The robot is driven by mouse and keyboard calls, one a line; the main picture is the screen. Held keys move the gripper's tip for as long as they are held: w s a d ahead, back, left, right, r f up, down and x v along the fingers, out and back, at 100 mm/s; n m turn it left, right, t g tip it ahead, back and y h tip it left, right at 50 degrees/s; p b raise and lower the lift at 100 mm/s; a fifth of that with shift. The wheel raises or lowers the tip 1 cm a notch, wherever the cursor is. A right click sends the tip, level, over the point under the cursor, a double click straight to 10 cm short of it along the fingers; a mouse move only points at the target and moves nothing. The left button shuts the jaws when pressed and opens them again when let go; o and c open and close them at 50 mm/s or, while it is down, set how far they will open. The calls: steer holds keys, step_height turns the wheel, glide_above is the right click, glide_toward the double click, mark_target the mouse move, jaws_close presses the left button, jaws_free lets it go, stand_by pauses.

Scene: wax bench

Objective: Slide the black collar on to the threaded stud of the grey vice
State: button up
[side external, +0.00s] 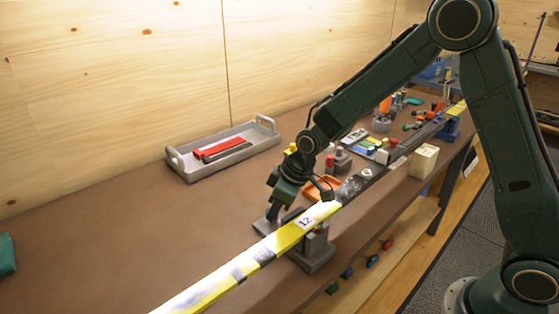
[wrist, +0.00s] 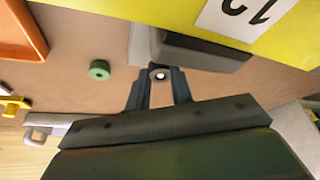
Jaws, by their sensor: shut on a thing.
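The grey vice (side external: 315,250) stands at the front edge of the bench, under a yellow ski marked 12 (side external: 300,228). In the wrist view its grey body (wrist: 205,52) shows beneath the ski. My gripper (side external: 277,211) points down beside the vice, on its wall side. In the wrist view my gripper (wrist: 160,82) is shut on the black collar (wrist: 154,72), a small dark ring with a bright centre. The collar is close to the vice body. I cannot tell whether the bright centre is the stud's end or the open hole. The collar is hidden in the side view.
An orange tray (side external: 322,187) is behind the vice. A grey tray (side external: 178,162) with red and dark bars stands by the wall. Small tools crowd the far end. The bench at left is mostly clear.

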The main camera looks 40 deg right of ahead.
steer(key=shift+f, duration=0.9)
steer(key=o, duration=1)
steer(key=v, duration=1.4)
steer(key=shift+f, duration=0.1)
steer(key=s+d+r+m, duration=0.2)
steer(key=s+r, duration=0.1)
steer(key=s, duration=0.5)
steer(key=s+d+r+m+t+h, duration=0.1)
steer(key=s+d+r+m, duration=0.1)
steer(key=s, duration=0.6)
steer(key=s+d+r+m+h, duration=0.1)
steer(key=s+d+r+m, duration=0.1)
steer(key=s, duration=0.6)
steer(key=shift+s+d+r+t, duration=0.1)
steer(key=shift+d+r+t, duration=0.1)
steer(key=shift+r, duration=0.3)
steer(key=shift+s+d+r+t, duration=0.1)
steer(key=shift+d+r+t, duration=0.15)
steer(key=shift+r, duration=0.2)
